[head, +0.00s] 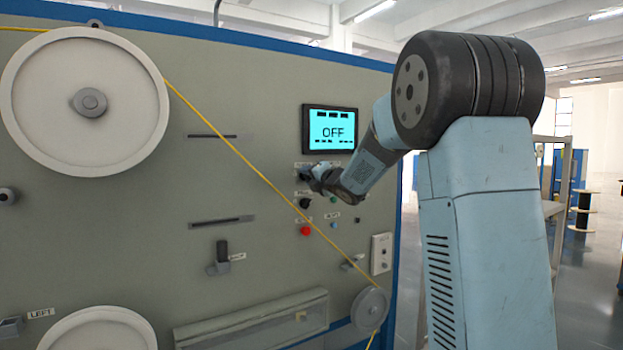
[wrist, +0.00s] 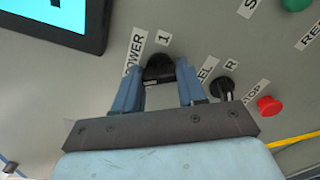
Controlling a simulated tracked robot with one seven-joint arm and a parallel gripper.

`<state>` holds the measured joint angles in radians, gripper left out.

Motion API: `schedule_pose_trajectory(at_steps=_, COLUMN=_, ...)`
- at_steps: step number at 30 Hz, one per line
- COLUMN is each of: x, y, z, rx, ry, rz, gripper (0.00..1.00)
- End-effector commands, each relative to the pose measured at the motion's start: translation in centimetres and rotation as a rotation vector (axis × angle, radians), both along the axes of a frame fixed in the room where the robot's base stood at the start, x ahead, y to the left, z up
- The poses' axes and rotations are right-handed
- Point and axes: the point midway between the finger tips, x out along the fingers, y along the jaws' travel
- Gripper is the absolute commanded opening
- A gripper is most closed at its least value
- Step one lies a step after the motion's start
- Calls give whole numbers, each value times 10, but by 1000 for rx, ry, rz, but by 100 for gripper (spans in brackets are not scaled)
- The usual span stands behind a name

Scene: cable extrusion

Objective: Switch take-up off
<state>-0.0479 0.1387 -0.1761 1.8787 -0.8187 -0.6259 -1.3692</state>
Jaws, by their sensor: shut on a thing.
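The grey take-up panel (head: 220,180) carries a cyan display (head: 330,131) that reads "OFF". My gripper (head: 312,178) reaches the panel just below the display. In the wrist view its two blue fingers are shut on the black knob (wrist: 158,69) labelled POWER, one finger on each side. A "1" label (wrist: 163,38) sits beside that knob. The knob's exact pointer direction is hard to tell, as the fingers partly cover it. In the head view my gripper mostly hides the knob.
A black selector knob (wrist: 222,88) marked R sits close to the right finger, with a red stop button (wrist: 268,105) beyond it. A green button (wrist: 294,4) is at the upper right. A yellow cable (head: 235,150) runs diagonally across the panel from a large white reel (head: 50,100).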

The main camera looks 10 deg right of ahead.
Motion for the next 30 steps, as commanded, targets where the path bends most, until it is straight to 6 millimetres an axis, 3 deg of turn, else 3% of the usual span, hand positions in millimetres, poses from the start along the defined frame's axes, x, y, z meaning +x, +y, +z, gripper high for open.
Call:
schedule_pose_trajectory(at_steps=1, x=0, y=1, z=-7, rx=-35, ry=1, rz=1, gripper=10)
schedule_pose_trajectory(at_steps=12, x=0, y=1, z=-8, rx=-211, ry=-55, rz=1, gripper=10)
schedule_pose_trajectory(at_steps=30, x=1, y=0, z=-8, rx=-251, ry=-67, rz=-1, gripper=10)
